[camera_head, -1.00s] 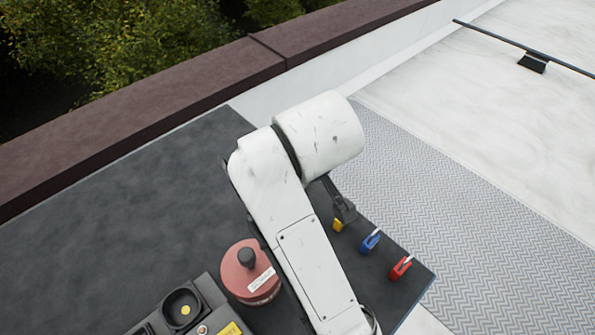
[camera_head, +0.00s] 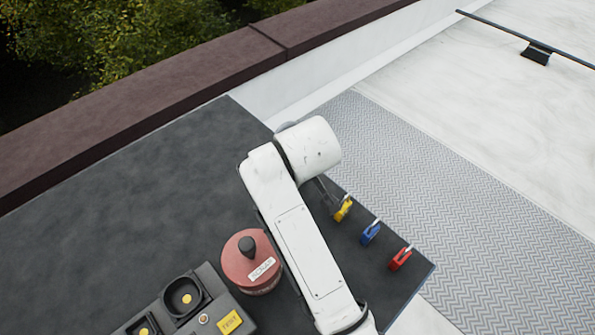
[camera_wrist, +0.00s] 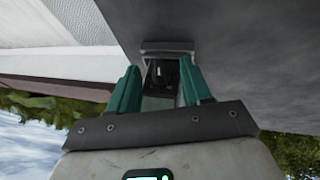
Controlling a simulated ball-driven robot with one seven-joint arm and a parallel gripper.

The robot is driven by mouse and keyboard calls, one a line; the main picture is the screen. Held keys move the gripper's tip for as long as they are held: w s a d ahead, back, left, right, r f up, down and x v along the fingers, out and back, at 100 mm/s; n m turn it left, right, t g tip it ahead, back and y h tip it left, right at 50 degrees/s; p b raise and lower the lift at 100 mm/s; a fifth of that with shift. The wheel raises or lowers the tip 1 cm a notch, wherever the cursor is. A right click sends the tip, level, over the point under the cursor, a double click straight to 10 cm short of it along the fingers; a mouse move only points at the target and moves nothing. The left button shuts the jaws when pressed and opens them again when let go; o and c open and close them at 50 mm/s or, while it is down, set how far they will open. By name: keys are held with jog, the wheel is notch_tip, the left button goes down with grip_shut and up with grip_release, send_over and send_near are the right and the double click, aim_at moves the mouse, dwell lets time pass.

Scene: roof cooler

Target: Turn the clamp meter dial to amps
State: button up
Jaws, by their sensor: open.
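I cannot make out a clamp meter or its dial in either view; my arm covers part of the dark table in the head view. My gripper (camera_wrist: 160,88) shows in the wrist view with its two teal fingers apart. A dark shape lies between and beyond the fingers, too unclear to name. In the head view my gripper is mostly hidden behind my white arm, with a dark piece showing close to the yellow padlock.
The dark table (camera_head: 140,190) is bare at left. Yellow (camera_head: 343,210), blue (camera_head: 370,233) and red (camera_head: 400,259) padlocks lie along its right edge. A round red, black-knobbed object (camera_head: 250,265) and a grey box labelled TEST (camera_head: 205,315) stand left of my arm.

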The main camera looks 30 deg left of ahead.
grip_shut()
